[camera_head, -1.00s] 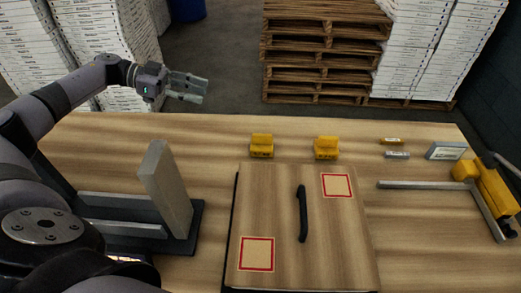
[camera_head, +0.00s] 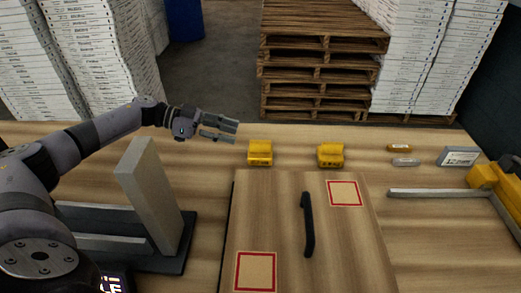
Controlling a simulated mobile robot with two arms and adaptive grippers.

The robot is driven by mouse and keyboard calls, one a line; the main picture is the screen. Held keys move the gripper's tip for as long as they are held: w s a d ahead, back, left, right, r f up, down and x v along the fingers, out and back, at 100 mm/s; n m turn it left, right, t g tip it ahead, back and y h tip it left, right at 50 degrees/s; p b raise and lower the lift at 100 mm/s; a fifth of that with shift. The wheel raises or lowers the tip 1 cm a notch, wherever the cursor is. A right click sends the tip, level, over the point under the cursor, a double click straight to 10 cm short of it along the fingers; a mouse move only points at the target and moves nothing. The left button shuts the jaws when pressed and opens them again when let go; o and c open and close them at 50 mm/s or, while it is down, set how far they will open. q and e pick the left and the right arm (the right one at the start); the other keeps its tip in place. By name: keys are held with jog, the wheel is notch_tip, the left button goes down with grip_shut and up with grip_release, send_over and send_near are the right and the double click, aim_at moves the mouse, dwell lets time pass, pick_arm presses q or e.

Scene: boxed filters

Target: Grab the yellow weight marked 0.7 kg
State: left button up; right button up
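Two yellow weights stand on the wooden table behind the board: a left one (camera_head: 260,153) and a right one (camera_head: 330,155). Their markings are too small to read, so I cannot tell which is 0.7 kg. My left gripper (camera_head: 236,131) is above the table, to the left of and slightly behind the left yellow weight, pointing right. Its two fingers look apart with a narrow gap and nothing between them. It does not appear to touch the weight. My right gripper is out of view.
A wooden board (camera_head: 277,208) with a black handle (camera_head: 307,225) and red squares lies in front of the weights. A grey upright plate (camera_head: 150,195) stands on a dark base at left. Small bars, a grey display (camera_head: 458,156) and a yellow tool (camera_head: 493,185) are at right.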

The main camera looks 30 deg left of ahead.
aim_at(254, 141)
pick_arm(q)
jog(key=x, duration=0.4)
jog(key=p+x, duration=0.1)
jog(key=x, duration=0.1)
jog(key=p+x, duration=0.1)
jog(key=x, duration=0.1)
jog(key=shift+s+f, duration=0.15)
jog(key=shift+s, duration=0.15)
jog(key=shift+w+d+f, duration=0.1)
jog(key=shift+d+f, duration=0.1)
jog(key=shift+d, duration=0.05)
jog(key=shift+c, duration=0.3)
grip_shut()
jog(key=shift+r, duration=0.2)
